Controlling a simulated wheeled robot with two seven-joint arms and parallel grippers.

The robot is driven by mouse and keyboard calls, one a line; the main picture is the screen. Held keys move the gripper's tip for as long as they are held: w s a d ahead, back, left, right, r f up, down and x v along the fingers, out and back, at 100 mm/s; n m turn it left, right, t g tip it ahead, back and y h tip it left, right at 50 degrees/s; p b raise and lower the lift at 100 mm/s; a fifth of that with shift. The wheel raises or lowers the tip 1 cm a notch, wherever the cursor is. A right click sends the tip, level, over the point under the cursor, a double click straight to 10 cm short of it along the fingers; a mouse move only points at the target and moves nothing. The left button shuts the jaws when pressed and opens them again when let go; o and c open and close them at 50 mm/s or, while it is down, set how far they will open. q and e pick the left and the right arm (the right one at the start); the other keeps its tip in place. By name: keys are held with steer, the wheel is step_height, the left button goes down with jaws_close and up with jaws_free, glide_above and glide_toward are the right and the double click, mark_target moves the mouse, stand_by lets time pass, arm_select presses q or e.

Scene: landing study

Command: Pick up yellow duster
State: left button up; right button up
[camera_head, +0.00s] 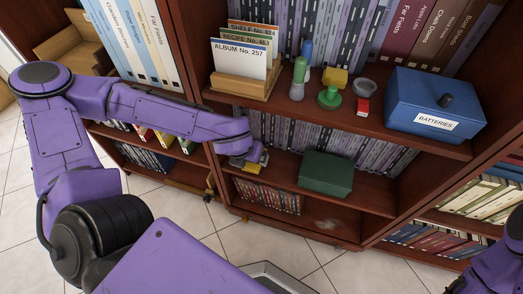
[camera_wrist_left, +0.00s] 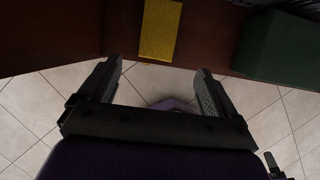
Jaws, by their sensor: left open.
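The yellow duster (camera_wrist_left: 160,30) lies flat on the brown lower shelf (camera_wrist_left: 60,30), near its front edge. In the head view a small part of the yellow duster (camera_head: 252,168) shows just below my left gripper (camera_head: 249,158). In the left wrist view my left gripper (camera_wrist_left: 159,70) is open, with nothing between its fingers. The duster is beyond the fingertips, roughly in line with the gap between them.
A green box (camera_head: 325,174) stands right of the duster on the same shelf. The shelf above holds a card tray (camera_head: 243,88), a yellow block (camera_head: 335,78), a green stamp-like object (camera_head: 329,97) and a blue batteries box (camera_head: 434,105). Tiled floor lies in front.

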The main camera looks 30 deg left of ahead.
arm_select(q)
steer(key=b+x, duration=0.1)
steer(key=x, duration=0.2)
steer(key=b+x, duration=0.2)
steer(key=x, duration=0.1)
steer(key=b+x, duration=0.1)
steer(key=x, duration=0.3)
steer(key=shift+w+a, duration=0.15)
steer(key=shift+a, duration=0.1)
steer(key=shift+r, duration=0.15)
steer(key=c, duration=1.2)
steer(key=shift+r, duration=0.1)
